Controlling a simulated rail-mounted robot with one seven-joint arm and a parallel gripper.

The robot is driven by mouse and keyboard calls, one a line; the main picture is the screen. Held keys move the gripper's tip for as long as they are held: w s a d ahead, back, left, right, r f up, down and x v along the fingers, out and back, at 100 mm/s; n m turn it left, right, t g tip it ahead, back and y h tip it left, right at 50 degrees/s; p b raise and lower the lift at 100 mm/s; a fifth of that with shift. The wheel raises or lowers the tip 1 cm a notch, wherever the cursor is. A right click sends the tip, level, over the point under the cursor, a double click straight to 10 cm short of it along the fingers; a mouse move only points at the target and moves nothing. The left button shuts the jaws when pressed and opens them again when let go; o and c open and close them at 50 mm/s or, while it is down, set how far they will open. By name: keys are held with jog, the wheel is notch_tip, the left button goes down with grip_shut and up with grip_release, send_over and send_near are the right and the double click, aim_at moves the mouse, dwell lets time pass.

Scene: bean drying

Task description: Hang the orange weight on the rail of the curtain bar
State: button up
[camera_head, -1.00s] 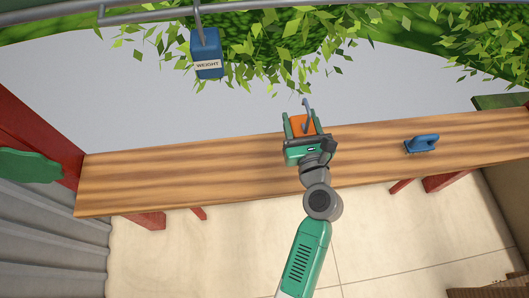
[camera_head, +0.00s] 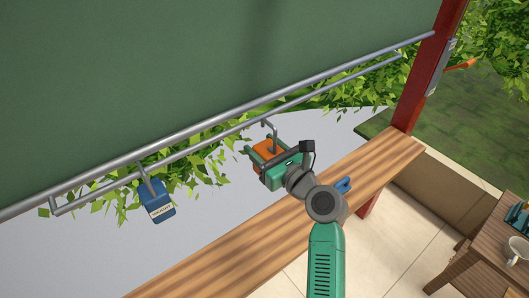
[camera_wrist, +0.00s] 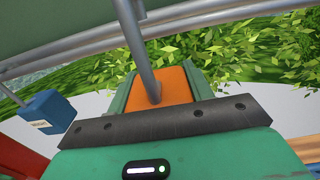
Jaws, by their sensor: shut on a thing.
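The orange weight (camera_head: 265,150) is clamped between the green fingers of my gripper (camera_head: 262,153), its grey hook pointing up. It also shows in the wrist view (camera_wrist: 175,86), with the hook's shank rising toward the bars. The curtain bar (camera_head: 205,125) runs diagonally along the lower edge of the green curtain, with a thinner rail (camera_head: 325,88) just below it. In the head view the hook's top appears near or over the thin rail; I cannot tell whether they touch.
A blue weight (camera_head: 158,203) hangs from the rail at the left and also shows in the wrist view (camera_wrist: 46,115). A wooden counter (camera_head: 245,250) lies below, with a blue object (camera_head: 344,185) on it. A red post (camera_head: 425,75) stands at the right.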

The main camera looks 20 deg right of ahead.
jog(key=w+a+f+b, duration=0.1)
jog(key=w+f+b, duration=0.1)
jog(key=w+b, duration=0.4)
jog(key=shift+w+a+f, duration=0.15)
jog(key=shift+w+a, duration=0.2)
jog(key=shift+w, duration=0.25)
jog(key=o, duration=1.4)
jog(key=shift+f, duration=0.1)
jog(key=b+v, duration=0.1)
jog(key=v, duration=0.7)
jog(key=shift+w, duration=0.1)
